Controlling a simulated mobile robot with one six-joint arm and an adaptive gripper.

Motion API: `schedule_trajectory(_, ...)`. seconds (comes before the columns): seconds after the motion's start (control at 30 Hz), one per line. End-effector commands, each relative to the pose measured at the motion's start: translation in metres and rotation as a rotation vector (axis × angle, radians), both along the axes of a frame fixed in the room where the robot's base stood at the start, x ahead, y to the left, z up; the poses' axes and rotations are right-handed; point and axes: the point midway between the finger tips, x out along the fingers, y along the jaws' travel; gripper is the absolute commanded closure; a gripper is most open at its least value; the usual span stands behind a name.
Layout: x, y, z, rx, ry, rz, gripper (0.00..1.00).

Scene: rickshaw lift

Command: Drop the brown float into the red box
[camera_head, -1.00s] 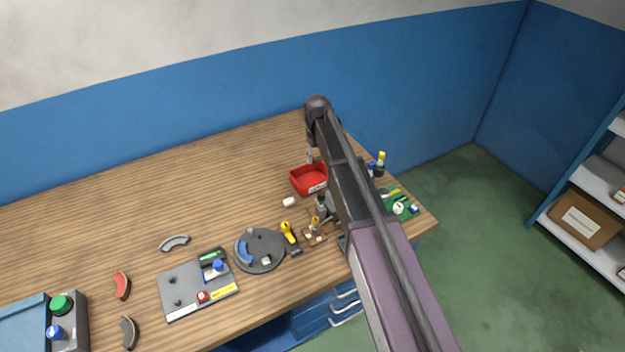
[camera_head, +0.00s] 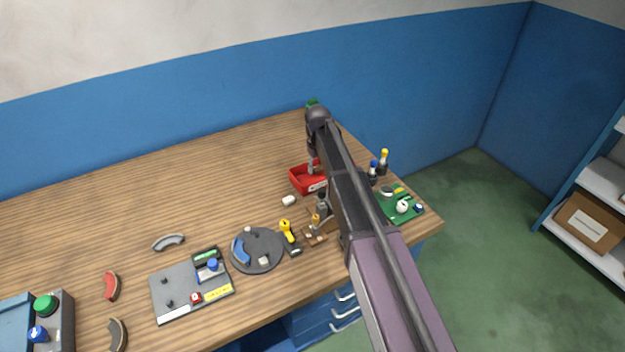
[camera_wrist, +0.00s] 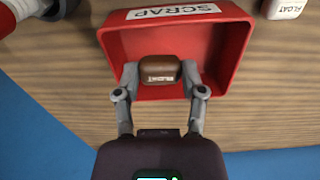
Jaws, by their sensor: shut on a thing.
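The brown float (camera_wrist: 160,70) is a small rounded block with a pale label, held between the fingertips of my gripper (camera_wrist: 160,82) in the wrist view. My gripper is shut on it. The red box (camera_wrist: 225,50), labelled SCRAP, lies behind the float in that view, and the float appears over its open inside. How high the float is above the floor of the box I cannot tell. In the head view the red box (camera_head: 297,180) stands on the table, partly covered by my arm, and the float is hidden there.
A white float (camera_wrist: 285,8) lies on the table (camera_head: 120,220) near the box. A grey round plate (camera_head: 262,262), a yellow-handled tool (camera_head: 286,228) and a green board (camera_head: 413,211) are nearby. Bottles (camera_head: 383,161) stand to the right. The table left of the box is clear.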

Motion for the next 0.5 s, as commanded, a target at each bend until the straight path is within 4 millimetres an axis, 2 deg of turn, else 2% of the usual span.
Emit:
schedule_trajectory(0.23, 0.0001, -0.0003, 0.0001, 0.0, 0.0, 0.0, 0.72)
schedule_trajectory(0.27, 0.0001, -0.0004, 0.0001, 0.0, 0.0, 0.0, 0.44)
schedule_trajectory(0.3, 0.0001, -0.0004, 0.0, 0.0, 0.0, 0.0, 0.32)
schedule_trajectory(0.37, 0.0001, -0.0004, 0.0, 0.0, 0.0, -0.001, 0.15)
schedule_trajectory(0.4, 0.0001, -0.0005, 0.0, 0.0, 0.0, -0.001, 0.07)
schedule_trajectory(0.5, 0.0001, -0.0005, 0.0, 0.0, 0.0, -0.001, 0.07)
